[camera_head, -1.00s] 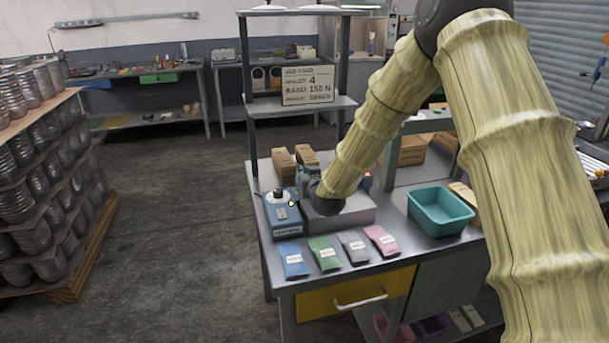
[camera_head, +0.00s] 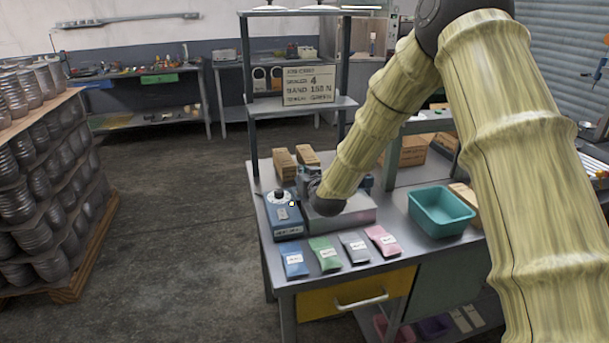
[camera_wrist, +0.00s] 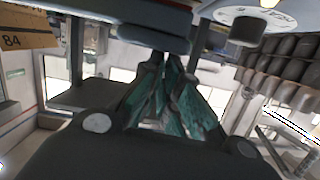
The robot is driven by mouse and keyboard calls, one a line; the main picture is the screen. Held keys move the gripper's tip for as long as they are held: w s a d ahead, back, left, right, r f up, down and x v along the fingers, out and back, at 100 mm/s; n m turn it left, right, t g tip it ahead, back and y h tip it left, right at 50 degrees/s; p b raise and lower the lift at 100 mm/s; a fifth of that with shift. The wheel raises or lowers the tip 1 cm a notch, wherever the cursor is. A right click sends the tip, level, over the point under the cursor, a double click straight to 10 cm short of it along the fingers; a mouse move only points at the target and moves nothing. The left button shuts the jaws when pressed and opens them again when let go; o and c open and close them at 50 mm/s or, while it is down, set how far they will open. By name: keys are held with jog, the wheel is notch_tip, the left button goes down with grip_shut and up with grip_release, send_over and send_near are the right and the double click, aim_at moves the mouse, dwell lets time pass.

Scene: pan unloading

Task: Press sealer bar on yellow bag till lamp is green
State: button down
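In the head view the sealer (camera_head: 350,215), a grey block, stands on the bench with its upper part mostly hidden behind my arm. A blue box (camera_head: 284,219) with a round dial is at its left, with a small pale dot on it; I see no clear green lamp. No yellow bag is visible.
Blue (camera_head: 293,261), green (camera_head: 324,254), grey (camera_head: 354,247) and pink (camera_head: 382,240) bags lie along the bench front. A teal bin (camera_head: 440,212) stands at right. Small cartons (camera_head: 284,163) are behind. A job card (camera_head: 308,85) reads sealer 4, 150 N, green. Stacked cans stand at left.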

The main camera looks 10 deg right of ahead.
jog(key=shift+s+a+f, duration=0.1)
jog(key=shift+s+f, duration=0.2)
jog(key=shift+f, duration=0.5)
jog(key=r, duration=0.1)
jog(key=r+p, duration=0.1)
jog(key=r, duration=0.1)
jog(key=r+p, duration=0.1)
jog(key=r, duration=0.1)
jog(key=shift+w, duration=0.3)
jog(key=b+v, duration=0.3)
jog(key=v, duration=0.7)
jog(key=shift+r, duration=0.4)
